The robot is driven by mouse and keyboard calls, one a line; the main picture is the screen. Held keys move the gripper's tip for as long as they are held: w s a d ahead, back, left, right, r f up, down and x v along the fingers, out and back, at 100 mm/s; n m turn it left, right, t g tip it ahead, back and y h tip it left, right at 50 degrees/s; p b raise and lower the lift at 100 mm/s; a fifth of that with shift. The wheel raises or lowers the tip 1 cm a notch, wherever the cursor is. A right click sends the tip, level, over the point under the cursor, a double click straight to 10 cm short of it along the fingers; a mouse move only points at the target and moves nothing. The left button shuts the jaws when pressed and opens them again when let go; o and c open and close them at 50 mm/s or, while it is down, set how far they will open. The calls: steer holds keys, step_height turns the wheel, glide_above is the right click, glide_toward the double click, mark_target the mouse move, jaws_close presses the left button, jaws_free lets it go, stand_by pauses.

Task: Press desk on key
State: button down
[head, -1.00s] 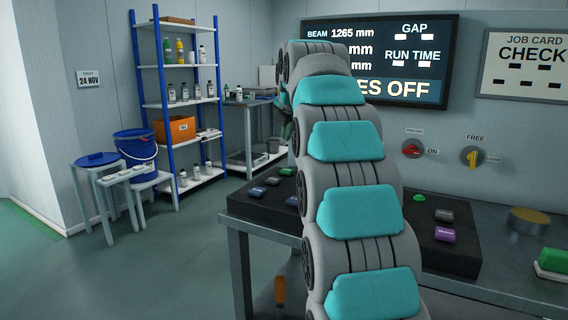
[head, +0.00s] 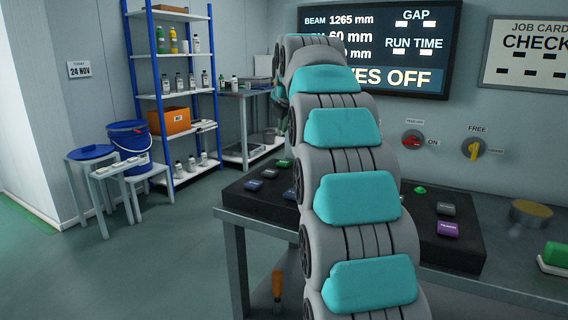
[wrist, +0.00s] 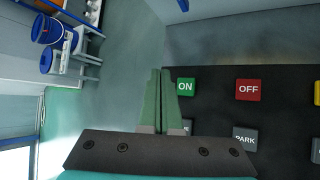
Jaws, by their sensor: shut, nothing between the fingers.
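The green ON key (wrist: 185,87) is on the dark key panel (wrist: 215,113) in the wrist view, just right of my fingertips. My gripper (wrist: 160,74) is shut and empty; its two green fingers lie together. I cannot tell how far the fingertips are above the panel. The red OFF key (wrist: 248,90) is right of the ON key, with the grey PARK key (wrist: 245,138) below it. In the head view, my arm hides the middle of the panel (head: 240,197). A green key (head: 284,163) shows at its far left edge. My gripper is hidden there behind my arm.
The panel lies on a metal desk (head: 232,226). A red knob (head: 412,141) and a yellow knob (head: 473,149) are on the wall behind it. A purple key (head: 447,229) sits right of my arm. Shelves (head: 178,97) and stools (head: 90,153) stand at left over open floor.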

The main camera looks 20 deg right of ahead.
mark_target(284, 163)
steer(key=shift+f+b, duration=1.7)
steer(key=shift+f, duration=1.85)
steer(key=shift+f, duration=0.4)
steer(key=shift+f+b, duration=0.45)
steer(key=shift+r, duration=0.1)
steer(key=shift+r+p, duration=0.45)
steer(key=shift+r, duration=0.35)
steer(key=shift+r+p, duration=1.55)
steer(key=shift+r, duration=0.95)
